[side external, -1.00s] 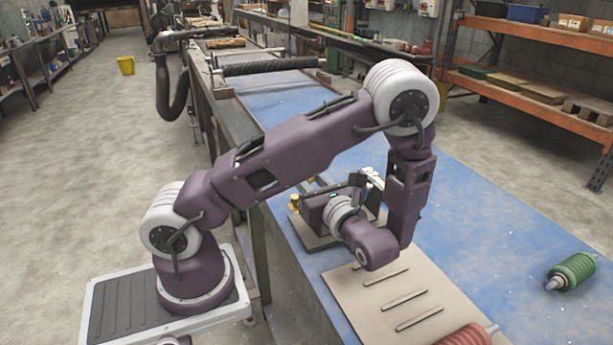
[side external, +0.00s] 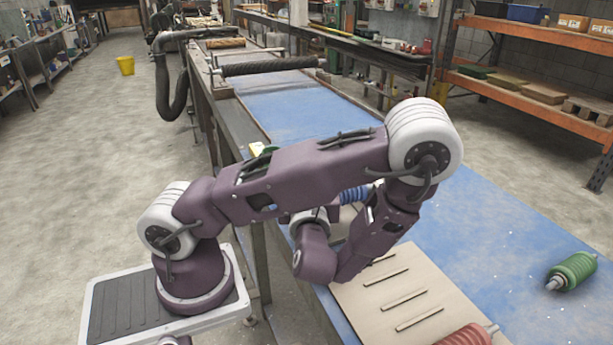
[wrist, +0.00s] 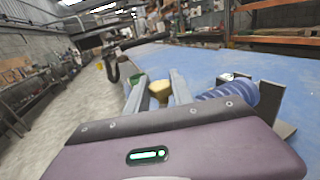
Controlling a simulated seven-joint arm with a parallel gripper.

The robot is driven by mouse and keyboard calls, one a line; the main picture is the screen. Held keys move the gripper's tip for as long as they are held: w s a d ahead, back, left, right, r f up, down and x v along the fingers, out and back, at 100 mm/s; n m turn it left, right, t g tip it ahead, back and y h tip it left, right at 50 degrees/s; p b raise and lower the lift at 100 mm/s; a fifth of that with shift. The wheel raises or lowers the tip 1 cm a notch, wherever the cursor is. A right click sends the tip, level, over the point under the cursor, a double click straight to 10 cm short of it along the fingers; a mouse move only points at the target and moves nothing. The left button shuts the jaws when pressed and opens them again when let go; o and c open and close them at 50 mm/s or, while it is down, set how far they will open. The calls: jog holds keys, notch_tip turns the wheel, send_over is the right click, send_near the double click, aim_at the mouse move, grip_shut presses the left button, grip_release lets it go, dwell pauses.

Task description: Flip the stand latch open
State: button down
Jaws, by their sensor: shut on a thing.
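In the wrist view my gripper (wrist: 160,79) has its two grey fingers on either side of a pale yellow knob (wrist: 160,91), which I take to be the latch's knob. The fingers are closed on it. A blue ribbed tube (wrist: 228,95) lies close to the right of the fingers, beside a dark angled stand part (wrist: 268,97). In the side view the blue ribbed tube (side external: 354,194) shows just under my forearm. My arm hides the gripper, the knob and most of the stand there, so I cannot tell the latch's angle.
A tan slotted board (side external: 405,305) lies on the blue bench top (side external: 480,240). A green ribbed roll (side external: 573,271) lies at the right, and a red one (side external: 465,337) at the board's front edge. The bench between board and green roll is clear.

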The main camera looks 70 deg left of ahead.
jog(key=c, duration=1.1)
grip_release()
jog(key=v, duration=0.7)
jog(key=shift+w, duration=0.1)
